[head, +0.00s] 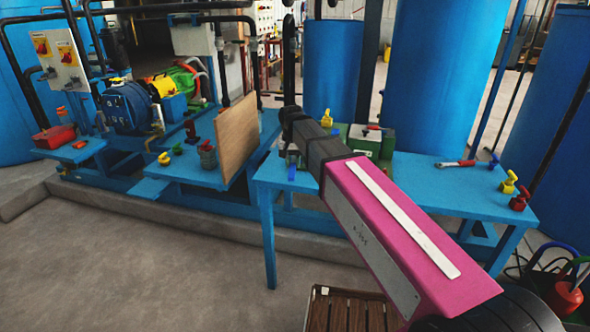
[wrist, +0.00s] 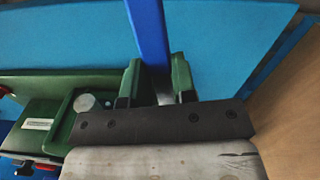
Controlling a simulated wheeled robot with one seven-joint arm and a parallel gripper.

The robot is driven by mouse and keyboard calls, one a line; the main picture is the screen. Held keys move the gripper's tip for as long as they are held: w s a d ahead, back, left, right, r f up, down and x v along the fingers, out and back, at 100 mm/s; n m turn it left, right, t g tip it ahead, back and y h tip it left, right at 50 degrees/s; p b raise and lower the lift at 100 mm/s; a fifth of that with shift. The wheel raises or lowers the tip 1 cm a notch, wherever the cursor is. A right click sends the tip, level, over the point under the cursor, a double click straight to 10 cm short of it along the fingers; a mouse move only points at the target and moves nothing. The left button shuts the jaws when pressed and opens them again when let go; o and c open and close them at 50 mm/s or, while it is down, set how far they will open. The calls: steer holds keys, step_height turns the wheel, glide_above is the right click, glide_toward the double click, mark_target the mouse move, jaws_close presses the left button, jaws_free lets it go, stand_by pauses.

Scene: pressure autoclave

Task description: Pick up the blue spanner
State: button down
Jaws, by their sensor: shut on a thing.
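The blue spanner shows in the wrist view as a long blue handle (wrist: 147,30) running up from between the green fingers of my gripper (wrist: 156,78). The fingers are shut on it, and its far end is outside the picture. Blue table surface shows behind it; I cannot tell whether the spanner touches the table. In the head view my pink and black arm reaches over the left part of the right-hand blue table (head: 455,196), and the fingers are mostly hidden. A small blue shape (head: 292,173) shows below the arm's end; I cannot tell if it is the spanner.
A green box (head: 384,147) stands behind my arm, with a red-handled tool (head: 376,128) on top. A red spanner (head: 455,163) and several coloured valves lie to the right. A wooden board (head: 237,138) stands upright on the left. The table's middle right is clear.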

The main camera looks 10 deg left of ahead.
steer(key=s+a+r, duration=0.5)
steer(key=s+r, duration=0.1)
steer(key=s, duration=0.3)
steer(key=shift+s+r, duration=0.15)
steer(key=shift+s, duration=0.2)
